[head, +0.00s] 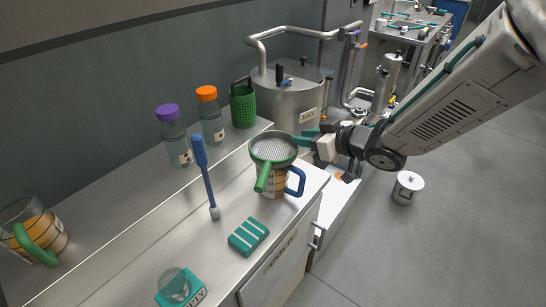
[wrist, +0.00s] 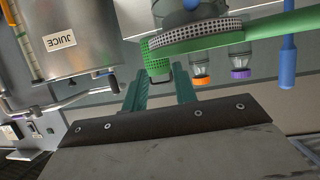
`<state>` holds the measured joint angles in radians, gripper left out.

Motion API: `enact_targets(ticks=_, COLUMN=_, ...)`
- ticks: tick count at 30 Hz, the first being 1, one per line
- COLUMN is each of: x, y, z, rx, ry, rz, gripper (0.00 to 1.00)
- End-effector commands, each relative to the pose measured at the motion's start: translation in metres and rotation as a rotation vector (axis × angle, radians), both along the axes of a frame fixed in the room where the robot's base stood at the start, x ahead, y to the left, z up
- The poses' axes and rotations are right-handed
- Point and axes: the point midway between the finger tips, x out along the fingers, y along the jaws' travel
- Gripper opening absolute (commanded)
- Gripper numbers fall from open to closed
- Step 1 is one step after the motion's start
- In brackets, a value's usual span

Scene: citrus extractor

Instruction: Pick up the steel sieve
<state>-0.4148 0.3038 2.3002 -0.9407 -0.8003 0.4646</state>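The steel sieve (head: 274,148) has a grey mesh bowl, a green rim and a green handle pointing toward the front. It rests on top of a jug (head: 272,184) with a blue handle and orange contents, on the white counter. In the upside-down wrist view the sieve (wrist: 195,38) spans the upper right, its green handle running right. My gripper (head: 304,139) is at the right side of the sieve's rim. In the wrist view its two teal fingers (wrist: 159,70) are apart with nothing between them. Whether a fingertip touches the rim cannot be told.
A teal sponge-like block (head: 249,236) lies in front. Bottles with purple (head: 175,140) and orange (head: 210,118) caps and a green basket (head: 243,104) stand behind. A steel tank (head: 290,95) is at the back right.

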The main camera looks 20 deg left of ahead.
Motion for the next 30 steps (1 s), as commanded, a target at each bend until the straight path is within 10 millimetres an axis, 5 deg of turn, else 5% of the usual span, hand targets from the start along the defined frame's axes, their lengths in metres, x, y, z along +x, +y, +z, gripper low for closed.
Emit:
enact_targets(ticks=9, x=0.019, y=0.035, z=-0.02, rx=-0.001, ry=0.0, rz=-0.001, gripper=0.28)
enact_targets(ticks=18, x=0.022, y=0.04, z=-0.022, rx=-0.001, ry=0.0, rz=-0.002, gripper=0.28)
enact_targets(ticks=22, x=0.022, y=0.04, z=-0.022, rx=-0.001, ry=-0.001, rz=-0.003, gripper=0.0)
enact_targets(ticks=30, x=0.021, y=0.039, z=-0.022, rx=-0.002, ry=0.001, rz=-0.003, gripper=0.0)
